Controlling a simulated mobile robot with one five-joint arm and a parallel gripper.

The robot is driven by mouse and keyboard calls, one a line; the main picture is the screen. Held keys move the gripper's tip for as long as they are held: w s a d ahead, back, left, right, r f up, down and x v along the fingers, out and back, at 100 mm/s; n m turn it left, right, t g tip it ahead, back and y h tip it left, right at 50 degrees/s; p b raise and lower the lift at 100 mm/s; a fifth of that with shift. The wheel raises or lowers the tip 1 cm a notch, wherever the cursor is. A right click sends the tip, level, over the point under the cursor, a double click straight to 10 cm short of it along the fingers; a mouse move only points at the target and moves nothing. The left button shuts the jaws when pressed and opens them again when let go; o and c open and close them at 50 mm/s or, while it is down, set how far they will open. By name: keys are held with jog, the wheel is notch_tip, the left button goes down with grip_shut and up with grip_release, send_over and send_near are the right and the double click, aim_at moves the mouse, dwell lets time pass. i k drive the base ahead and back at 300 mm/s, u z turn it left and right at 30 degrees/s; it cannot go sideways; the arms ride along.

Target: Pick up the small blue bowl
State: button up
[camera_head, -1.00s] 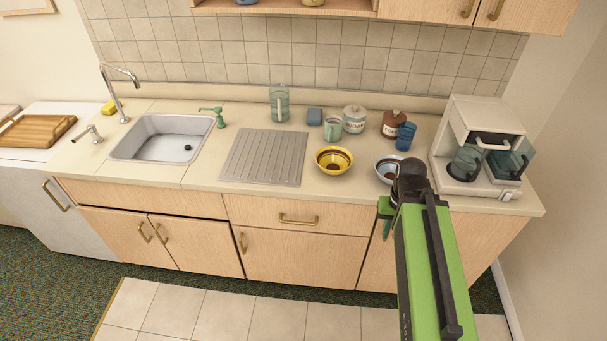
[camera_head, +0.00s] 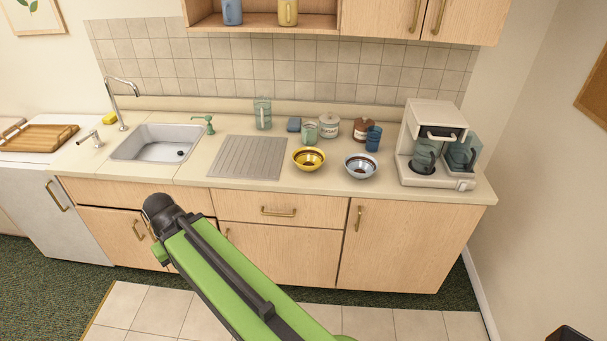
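The small blue bowl (camera_head: 361,166) sits upright on the counter, pale blue outside with dark rings inside. A yellow bowl (camera_head: 308,159) stands just to its left. My green arm reaches up from the bottom of the picture, and its dark end is in front of the lower cabinets at left, well below and left of the bowls. Only a small green part of my gripper (camera_head: 161,252) shows beside that dark end. Its fingers are hidden, so I cannot tell whether it is open. It is clear of both bowls.
A coffee maker (camera_head: 436,146) stands right of the blue bowl. Behind the bowls are a blue cup (camera_head: 373,138), a green mug (camera_head: 310,132) and lidded jars (camera_head: 329,126). A ribbed drainboard (camera_head: 248,158) and a sink (camera_head: 158,143) lie to the left. The counter's front edge is clear.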

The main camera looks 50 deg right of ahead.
aim_at(360, 166)
jog(key=z, duration=0.35)
jog(key=i, duration=1)
jog(key=u, duration=0.35)
